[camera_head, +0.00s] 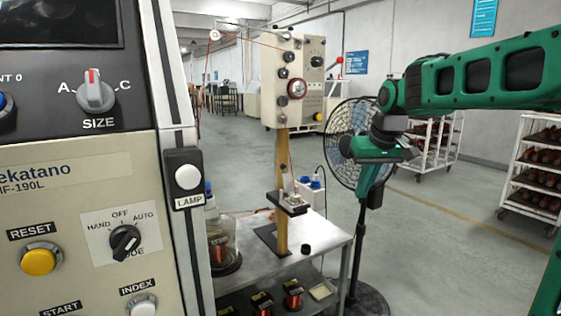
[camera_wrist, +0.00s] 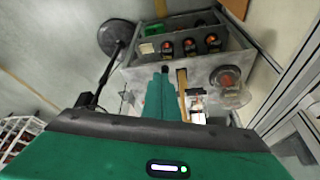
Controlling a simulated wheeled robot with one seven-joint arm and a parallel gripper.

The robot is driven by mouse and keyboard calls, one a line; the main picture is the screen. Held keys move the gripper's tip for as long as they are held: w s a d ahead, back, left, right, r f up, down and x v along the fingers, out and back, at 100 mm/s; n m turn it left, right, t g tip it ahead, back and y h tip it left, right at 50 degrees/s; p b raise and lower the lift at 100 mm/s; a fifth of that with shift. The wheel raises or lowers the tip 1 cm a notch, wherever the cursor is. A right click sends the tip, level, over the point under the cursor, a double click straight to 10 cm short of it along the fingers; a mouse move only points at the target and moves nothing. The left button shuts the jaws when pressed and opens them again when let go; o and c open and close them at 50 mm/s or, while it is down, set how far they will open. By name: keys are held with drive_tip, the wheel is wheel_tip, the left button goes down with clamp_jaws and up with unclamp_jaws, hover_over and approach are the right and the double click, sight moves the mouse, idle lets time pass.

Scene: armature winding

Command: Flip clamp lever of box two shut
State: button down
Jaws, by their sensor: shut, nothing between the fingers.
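A beige box (camera_head: 295,82) with dark knobs and a dial is mounted on a tan upright post (camera_head: 282,170) in the head view. A thin lever with a red tip (camera_head: 340,62) sticks up at its right side. A small clamp-like fixture (camera_head: 289,198) with an upright piece sits lower on the post. No number shows on the box, so I cannot tell which part is box two's clamp lever. My gripper (camera_head: 408,153) is shut and empty, right of the post and below the beige box, apart from both. Its green fingers (camera_wrist: 163,78) show together in the wrist view.
A metal table (camera_head: 325,243) carries the post, with copper coils on its lower shelf. A standing fan (camera_head: 350,140) is behind my gripper. A large control panel (camera_head: 85,190) fills the left. White racks (camera_head: 535,165) stand at the right, with open floor between.

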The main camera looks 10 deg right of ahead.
drive_tip(key=w+a+r+n+t+y, duration=0.1)
drive_tip(key=w+a+r+n, duration=0.1)
drive_tip(key=w+a+r, duration=0.3)
drive_tip(key=w+a+r+n+t, duration=0.1)
drive_tip(key=w+a, duration=0.1)
drive_tip(key=w, duration=0.5)
drive_tip(key=n+y, duration=0.2)
approach(281, 157)
drive_tip(key=s, duration=0.2)
drive_tip(key=s+a, duration=0.1)
drive_tip(key=shift+s+r+t, duration=0.3)
drive_tip(key=shift+r, duration=0.1)
drive_tip(key=shift+f, duration=0.1)
drive_tip(key=x, duration=1)
drive_tip(key=shift+d, duration=0.2)
drive_tip(key=shift+a, duration=0.1)
